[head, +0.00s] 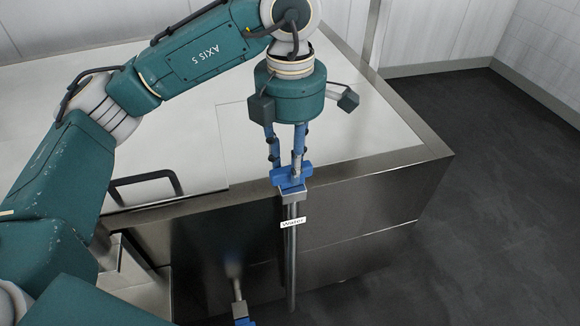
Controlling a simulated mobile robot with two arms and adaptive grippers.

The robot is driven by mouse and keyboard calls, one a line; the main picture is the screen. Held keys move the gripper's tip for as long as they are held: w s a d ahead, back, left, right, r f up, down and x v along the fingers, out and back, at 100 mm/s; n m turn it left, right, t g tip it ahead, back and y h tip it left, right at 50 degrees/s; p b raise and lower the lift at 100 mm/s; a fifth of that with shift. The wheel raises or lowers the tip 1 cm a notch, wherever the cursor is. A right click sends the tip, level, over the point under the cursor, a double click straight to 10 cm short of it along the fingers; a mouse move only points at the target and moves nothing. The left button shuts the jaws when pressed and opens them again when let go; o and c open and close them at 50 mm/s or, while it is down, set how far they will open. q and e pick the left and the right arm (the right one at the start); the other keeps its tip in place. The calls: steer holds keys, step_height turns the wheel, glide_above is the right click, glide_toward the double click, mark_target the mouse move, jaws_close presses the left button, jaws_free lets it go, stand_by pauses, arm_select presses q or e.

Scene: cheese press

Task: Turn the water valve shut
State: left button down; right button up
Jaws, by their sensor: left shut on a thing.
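The water valve has a blue handle (291,180) on top of a vertical metal pipe (291,255) at the front of the steel vat. A white label reading "Water" (292,223) is on the pipe just below the valve. My left gripper (287,172) points down from above, with its blue fingers shut on the blue handle. The fingertips partly cover the handle. My right gripper is not in view.
A steel vat (436,152) with a pale lid and a black handle (145,186) fills the middle. A second metal fitting with a blue part (243,321) shows at the bottom edge. Dark floor (490,200) lies clear at right.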

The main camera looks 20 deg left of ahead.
mark_target(290, 166)
arm_select(q)
steer(key=shift+r+m, duration=0.15)
steer(key=shift+m, duration=0.45)
steer(key=c, duration=1.4)
jaws_free()
step_height(290, 166, up, 12)
steer(key=shift+f, duration=0.1)
steer(key=shift+s, duration=0.1)
